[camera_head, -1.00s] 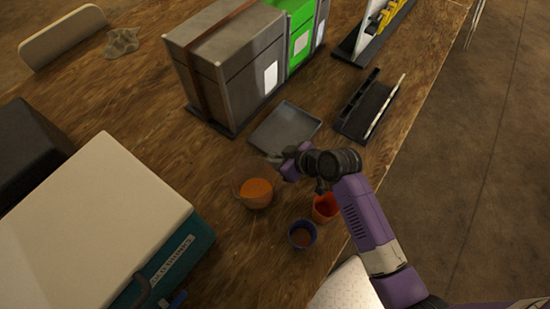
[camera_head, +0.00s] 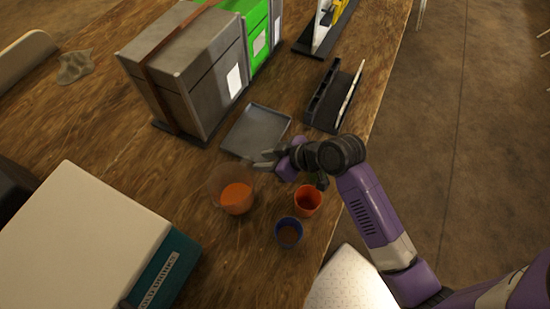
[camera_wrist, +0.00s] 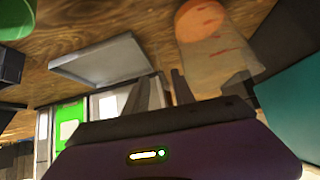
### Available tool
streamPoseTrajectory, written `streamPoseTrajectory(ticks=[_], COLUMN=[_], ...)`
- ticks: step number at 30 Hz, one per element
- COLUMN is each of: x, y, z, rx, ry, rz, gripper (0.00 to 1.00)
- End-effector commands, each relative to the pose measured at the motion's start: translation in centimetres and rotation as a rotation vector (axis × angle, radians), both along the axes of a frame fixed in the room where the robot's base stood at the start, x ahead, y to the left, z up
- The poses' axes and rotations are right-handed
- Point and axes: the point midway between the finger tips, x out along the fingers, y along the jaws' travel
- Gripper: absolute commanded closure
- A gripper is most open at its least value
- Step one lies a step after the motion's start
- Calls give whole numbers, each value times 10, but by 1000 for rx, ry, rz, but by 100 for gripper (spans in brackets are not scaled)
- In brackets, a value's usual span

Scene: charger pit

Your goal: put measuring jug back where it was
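The measuring jug (camera_head: 236,197) is a clear vessel with orange contents at its bottom. It stands on the wooden table, left of my gripper (camera_head: 266,159). In the upside-down wrist view the jug (camera_wrist: 208,48) is to the right of my fingers (camera_wrist: 165,90), with its clear wall near them. A gap shows between the fingers and nothing is seen in it, so my gripper is open. Whether a finger touches the jug I cannot tell.
A grey tray (camera_head: 255,131) lies just behind my gripper. An orange cup (camera_head: 308,200) and a blue cup (camera_head: 289,233) stand at front right. Grey bins (camera_head: 190,75), a black holder (camera_head: 333,95) and a white-and-teal box (camera_head: 85,235) surround the space. Bare table lies left of the jug.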

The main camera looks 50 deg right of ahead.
Motion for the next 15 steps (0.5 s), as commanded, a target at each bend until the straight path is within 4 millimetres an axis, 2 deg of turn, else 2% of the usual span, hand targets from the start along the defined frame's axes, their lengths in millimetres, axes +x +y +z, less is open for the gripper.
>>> streamPoseTrajectory(ticks=[3,7,15], x=[-15,-25,-31], y=[-5,-8,-10], z=[15,26,33], rx=[-2,0,-1], ry=[-1,-1,0], rz=[-1,-1,1], gripper=[69,69,69])
